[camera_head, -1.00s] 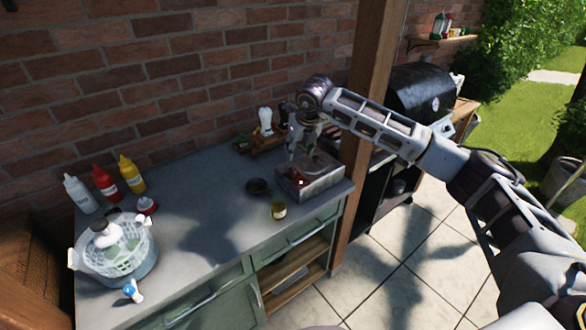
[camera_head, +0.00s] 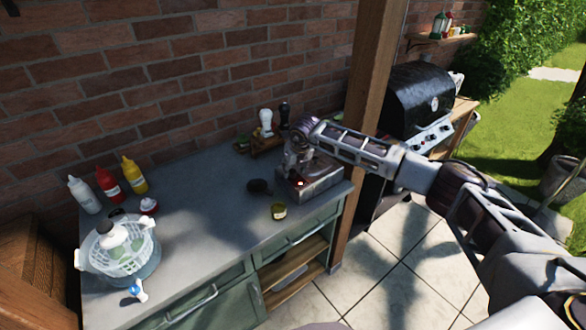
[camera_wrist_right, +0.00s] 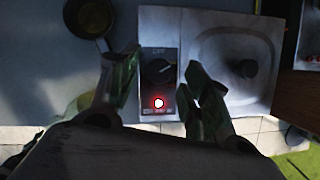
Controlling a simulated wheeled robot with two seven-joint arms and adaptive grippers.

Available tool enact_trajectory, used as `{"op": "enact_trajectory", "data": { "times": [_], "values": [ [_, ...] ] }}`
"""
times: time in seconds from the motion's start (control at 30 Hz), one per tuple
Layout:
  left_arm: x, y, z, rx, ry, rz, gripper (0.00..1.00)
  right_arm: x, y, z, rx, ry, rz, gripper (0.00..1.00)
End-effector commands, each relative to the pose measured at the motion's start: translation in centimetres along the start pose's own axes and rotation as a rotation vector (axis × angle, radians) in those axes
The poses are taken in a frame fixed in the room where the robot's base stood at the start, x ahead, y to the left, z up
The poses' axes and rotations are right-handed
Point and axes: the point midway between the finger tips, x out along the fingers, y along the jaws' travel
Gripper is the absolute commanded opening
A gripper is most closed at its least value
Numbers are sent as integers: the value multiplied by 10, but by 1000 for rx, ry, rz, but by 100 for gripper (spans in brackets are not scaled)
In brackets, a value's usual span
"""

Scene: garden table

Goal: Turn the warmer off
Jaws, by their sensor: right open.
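The warmer (camera_head: 322,182) is a metal box near the right end of the counter. My right gripper (camera_head: 298,168) is low over the warmer's left part. In the right wrist view its open fingers (camera_wrist_right: 161,78) lie on either side of the panel, with nothing between them. Contact with the knob cannot be told. My left gripper is out of view.
A small dark pan (camera_head: 258,187) and a jar (camera_head: 279,211) stand left of the warmer. Shakers (camera_head: 265,122) stand behind it. Bottles (camera_head: 108,183) and a basket (camera_head: 120,250) are at the left. A wooden post (camera_head: 366,90) rises close on the right.

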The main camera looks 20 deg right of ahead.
Motion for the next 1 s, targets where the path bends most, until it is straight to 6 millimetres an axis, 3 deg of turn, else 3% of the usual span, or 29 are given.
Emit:
{"op": "enact_trajectory", "data": {
  "times": [0.23,0.57,0.9,1.0],
  "values": [
    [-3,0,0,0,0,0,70,14,0,-1,0,1,-1,48],
    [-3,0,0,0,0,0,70,16,0,-1,0,1,-1,48],
    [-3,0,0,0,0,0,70,16,0,-1,0,0,-1,6],
    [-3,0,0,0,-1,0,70,16,0,0,0,0,-1,4]
  ]
}}
